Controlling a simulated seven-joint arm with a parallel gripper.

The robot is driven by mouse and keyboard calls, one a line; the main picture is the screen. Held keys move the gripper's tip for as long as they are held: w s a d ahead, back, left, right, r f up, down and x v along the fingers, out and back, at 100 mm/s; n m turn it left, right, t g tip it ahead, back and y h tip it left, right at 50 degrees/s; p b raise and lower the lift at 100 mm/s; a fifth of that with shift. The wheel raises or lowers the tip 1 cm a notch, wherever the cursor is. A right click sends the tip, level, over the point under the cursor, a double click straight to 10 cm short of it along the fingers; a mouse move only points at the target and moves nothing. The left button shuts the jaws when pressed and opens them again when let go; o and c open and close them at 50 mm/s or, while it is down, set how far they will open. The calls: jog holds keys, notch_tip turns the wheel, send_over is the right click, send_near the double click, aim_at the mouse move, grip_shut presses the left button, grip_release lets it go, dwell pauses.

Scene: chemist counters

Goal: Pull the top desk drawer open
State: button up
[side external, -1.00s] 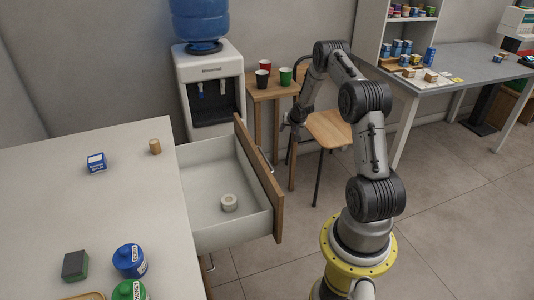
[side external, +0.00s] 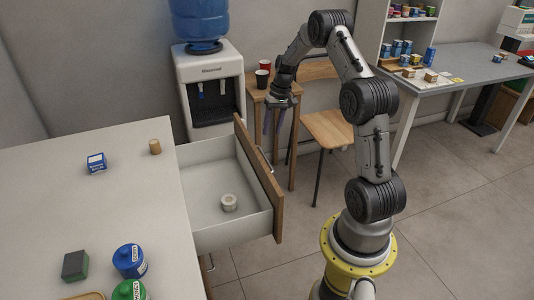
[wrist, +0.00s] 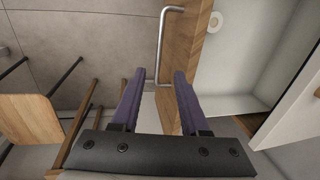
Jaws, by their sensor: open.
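The top desk drawer (side external: 212,229) stands pulled out from the white desk, with a wooden front (side external: 259,180) and a pale interior. A round white roll (side external: 229,202) lies inside it. In the wrist view, the drawer's metal bar handle (wrist: 163,45) runs along the wooden front, and the roll shows at the top (wrist: 216,21). My gripper (side external: 273,121) is open and empty, pointing down beyond the far end of the drawer front. In the wrist view, its two purple fingers (wrist: 158,78) are apart, with the near end of the handle showing between them; contact is not visible.
The white desktop (side external: 90,190) holds a blue box (side external: 97,163), a cork-coloured cylinder (side external: 155,147), and jars. A water dispenser (side external: 211,90) stands behind the drawer. A small wooden table (side external: 255,96) with cups and a chair (side external: 327,127) stand close to my gripper. Floor at right is clear.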

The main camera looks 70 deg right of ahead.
jog(key=f, duration=0.3)
jog(key=w+a+f, duration=0.1)
jog(key=f, duration=0.6)
jog(key=shift+w+a+f, duration=0.2)
jog(key=shift+f, duration=0.15)
grip_shut()
dwell(0.9)
